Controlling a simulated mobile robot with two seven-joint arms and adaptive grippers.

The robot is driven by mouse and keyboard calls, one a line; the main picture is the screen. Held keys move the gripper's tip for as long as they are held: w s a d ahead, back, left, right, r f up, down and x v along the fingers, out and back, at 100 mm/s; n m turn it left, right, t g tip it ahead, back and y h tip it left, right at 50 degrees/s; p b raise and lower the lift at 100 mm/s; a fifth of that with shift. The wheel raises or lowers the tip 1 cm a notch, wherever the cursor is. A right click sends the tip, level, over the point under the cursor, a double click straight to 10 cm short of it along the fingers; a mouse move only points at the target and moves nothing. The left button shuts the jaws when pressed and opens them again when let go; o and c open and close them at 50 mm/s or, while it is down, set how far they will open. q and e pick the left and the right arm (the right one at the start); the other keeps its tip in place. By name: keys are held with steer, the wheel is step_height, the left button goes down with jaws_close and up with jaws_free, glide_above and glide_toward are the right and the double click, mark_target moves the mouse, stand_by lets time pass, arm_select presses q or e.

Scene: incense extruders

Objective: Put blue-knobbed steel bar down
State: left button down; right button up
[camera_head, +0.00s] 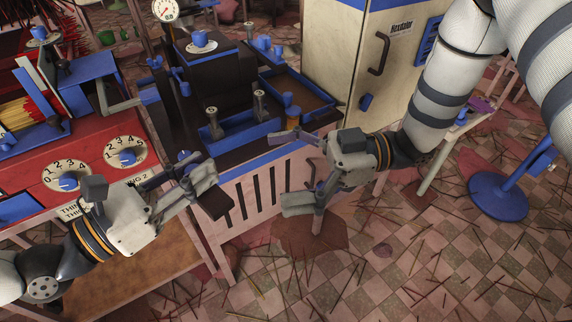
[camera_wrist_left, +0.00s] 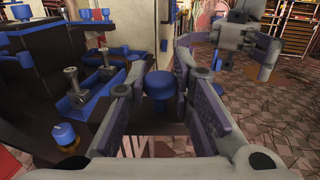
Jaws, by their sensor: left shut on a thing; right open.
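My left gripper (camera_head: 197,182) is shut on the blue-knobbed steel bar beside the front left corner of the dark machine. The bar's blue knob (camera_head: 184,157) shows just past the fingers in the head view. In the left wrist view the knob (camera_wrist_left: 158,84) stands up between the two fingers; the steel part below it is mostly hidden. My right gripper (camera_head: 291,172) is open and empty in front of the machine, to the right. It also shows at the upper right of the left wrist view (camera_wrist_left: 244,40).
The dark machine (camera_head: 215,78) carries a blue-edged holder with upright steel pegs (camera_head: 213,122) and a blue-rimmed tray (camera_head: 335,110). A red dial panel (camera_head: 95,160) stands left, a cream cabinet (camera_head: 335,50) behind. A blue round base (camera_head: 497,195) and scattered sticks lie on the tiled floor.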

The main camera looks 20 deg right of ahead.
steer(key=a, duration=0.3)
steer(key=w+a, duration=0.1)
steer(key=a, duration=0.7)
steer(key=shift+w+f, duration=0.3)
steer(key=shift+w, duration=0.1)
steer(key=c, duration=1.8)
steer(key=o, duration=1.8)
steer(key=shift+d, duration=0.1)
